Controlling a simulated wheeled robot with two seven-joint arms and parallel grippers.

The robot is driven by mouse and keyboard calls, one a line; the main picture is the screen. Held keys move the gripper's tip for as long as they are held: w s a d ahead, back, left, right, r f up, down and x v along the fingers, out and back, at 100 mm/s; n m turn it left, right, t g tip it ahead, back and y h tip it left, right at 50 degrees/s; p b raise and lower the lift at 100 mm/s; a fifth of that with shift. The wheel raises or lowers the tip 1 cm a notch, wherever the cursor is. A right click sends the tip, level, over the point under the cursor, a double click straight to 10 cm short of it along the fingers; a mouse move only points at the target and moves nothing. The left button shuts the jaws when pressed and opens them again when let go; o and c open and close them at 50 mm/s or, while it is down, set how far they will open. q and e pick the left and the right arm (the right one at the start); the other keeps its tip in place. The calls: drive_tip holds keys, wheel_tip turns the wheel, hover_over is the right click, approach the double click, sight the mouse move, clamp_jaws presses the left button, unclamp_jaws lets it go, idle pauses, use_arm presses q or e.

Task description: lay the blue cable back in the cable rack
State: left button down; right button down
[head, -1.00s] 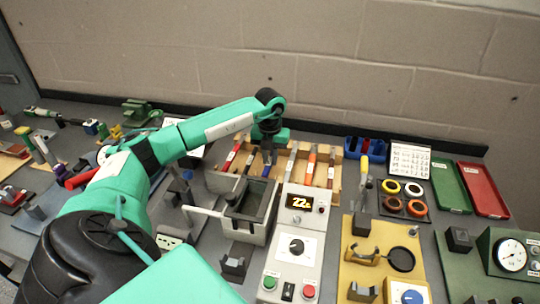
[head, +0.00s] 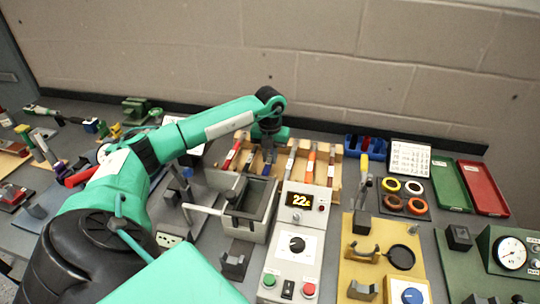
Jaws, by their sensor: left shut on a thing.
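My left gripper (head: 268,154) reaches over the left part of the wooden cable rack (head: 335,157) and points down. It is shut on a thin dark-blue item, apparently the blue cable (head: 267,170), at the rack's slots. The gripper and the grey basin hide most of the cable. I cannot tell whether it rests in a slot or is held just above. Other cables with red, grey and orange parts lie side by side in the rack. My right gripper is not in view.
A grey open basin (head: 262,212) stands right in front of the rack, with a control box (head: 300,220) reading 22 beside it. A blue bin (head: 364,146) stands right of the rack. Green (head: 449,186) and red (head: 483,188) trays lie farther right.

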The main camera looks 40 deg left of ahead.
use_arm(q)
drive_tip(key=shift+f, duration=0.1)
drive_tip(key=c, duration=1.3)
unclamp_jaws()
drive_tip(key=shift+o, duration=0.2)
drive_tip(key=shift+r+p, duration=2.2)
drive_tip(key=shift+r, duration=1.3)
drive_tip(key=shift+f, duration=0.1)
